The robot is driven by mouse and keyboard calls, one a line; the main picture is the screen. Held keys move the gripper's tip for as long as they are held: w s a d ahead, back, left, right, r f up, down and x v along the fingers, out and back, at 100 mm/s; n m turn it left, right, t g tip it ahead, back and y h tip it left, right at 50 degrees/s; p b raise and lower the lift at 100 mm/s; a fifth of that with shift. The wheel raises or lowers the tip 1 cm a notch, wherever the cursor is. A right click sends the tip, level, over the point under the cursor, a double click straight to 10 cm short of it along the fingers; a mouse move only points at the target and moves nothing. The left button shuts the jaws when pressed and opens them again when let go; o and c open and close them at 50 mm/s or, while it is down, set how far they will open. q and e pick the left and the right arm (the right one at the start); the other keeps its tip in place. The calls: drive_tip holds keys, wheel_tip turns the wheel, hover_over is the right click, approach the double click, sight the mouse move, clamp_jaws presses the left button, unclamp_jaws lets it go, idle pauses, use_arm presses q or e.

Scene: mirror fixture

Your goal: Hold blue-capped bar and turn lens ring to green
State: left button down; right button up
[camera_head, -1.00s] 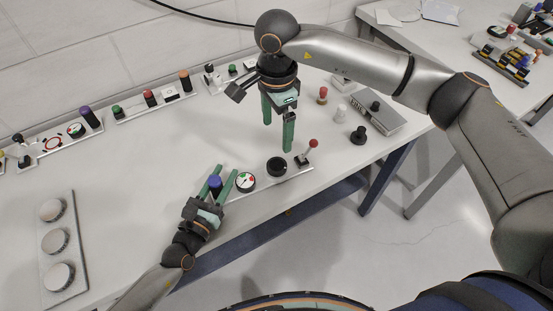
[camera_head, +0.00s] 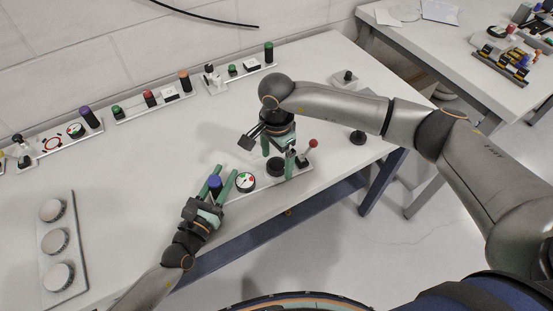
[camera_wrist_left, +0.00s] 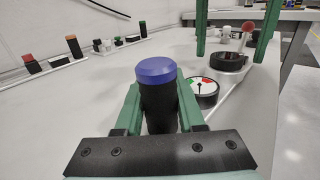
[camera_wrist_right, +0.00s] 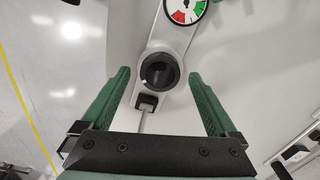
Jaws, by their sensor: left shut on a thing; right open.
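The blue-capped bar (camera_head: 214,182) stands upright at the left end of a mounting strip; it also shows in the left wrist view (camera_wrist_left: 156,70). My left gripper (camera_head: 217,178) is shut around the bar below its cap. The black lens ring (camera_head: 276,168) is on the same strip, right of a round dial (camera_head: 245,182) with red and green sectors. My right gripper (camera_head: 278,155) is open, pointing down over the ring. In the right wrist view the ring (camera_wrist_right: 160,70) lies between the spread fingers, with visible gaps on both sides.
A red-knobbed lever (camera_head: 313,144) stands just right of the ring. A black knob (camera_head: 358,138) is further right. Strips with coloured buttons (camera_head: 150,98) line the wall. A plate with round discs (camera_head: 56,240) lies at the left. The middle of the table is clear.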

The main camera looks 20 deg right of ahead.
drive_tip(key=shift+f, duration=0.35)
drive_tip(key=shift+c, duration=0.3)
drive_tip(key=c, duration=1.3)
drive_tip(key=shift+m, duration=0.4)
drive_tip(key=m, duration=0.4)
drive_tip(key=shift+m, duration=0.3)
drive_tip(key=shift+r+m, duration=0.1)
drive_tip(key=shift+m, duration=2)
